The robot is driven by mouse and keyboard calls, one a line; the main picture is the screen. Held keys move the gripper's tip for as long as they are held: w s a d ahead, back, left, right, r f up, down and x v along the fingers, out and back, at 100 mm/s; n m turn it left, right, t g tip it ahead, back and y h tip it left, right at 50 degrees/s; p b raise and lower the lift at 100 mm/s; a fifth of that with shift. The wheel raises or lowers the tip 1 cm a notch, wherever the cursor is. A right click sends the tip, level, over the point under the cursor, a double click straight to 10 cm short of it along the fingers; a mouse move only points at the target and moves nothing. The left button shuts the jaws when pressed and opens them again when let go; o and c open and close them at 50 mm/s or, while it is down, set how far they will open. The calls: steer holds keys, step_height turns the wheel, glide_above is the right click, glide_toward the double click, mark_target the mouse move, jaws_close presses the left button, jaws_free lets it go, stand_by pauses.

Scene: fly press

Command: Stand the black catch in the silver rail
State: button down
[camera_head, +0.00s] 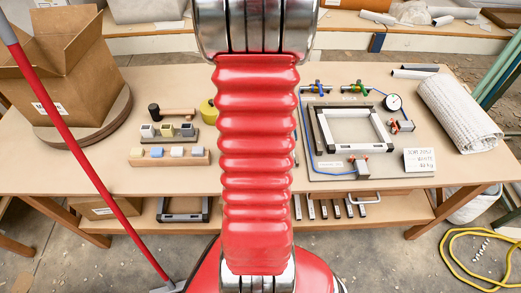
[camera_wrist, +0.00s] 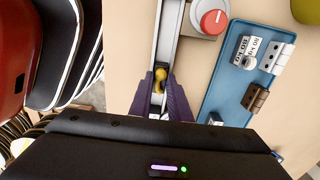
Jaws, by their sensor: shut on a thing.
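In the wrist view my gripper (camera_wrist: 160,88) has two dark purple fingers, shut on a small piece with a rounded brass-coloured part. I take this piece to be the black catch (camera_wrist: 160,76); its dark body is mostly hidden between the fingers. The silver rail (camera_wrist: 168,32) runs from the top edge down to the fingertips, and the catch shows in line with it. I cannot tell whether the catch touches the rail or how upright it is. In the head view my red arm covers the middle of the table, and the gripper, catch and rail do not show.
A blue tray (camera_wrist: 211,107) with hinges and a knob lies right of the rail. A red round knob (camera_wrist: 213,21) on a grey base stands close beside the rail. In the head view a framed fixture (camera_head: 312,132) is at right and a cardboard box (camera_head: 65,70) at left.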

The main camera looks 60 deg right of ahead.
steer(key=c, duration=1.6)
jaws_free()
steer(key=shift+o, duration=1)
steer(key=shift+s+r, duration=0.1)
steer(key=shift+r, duration=3.45)
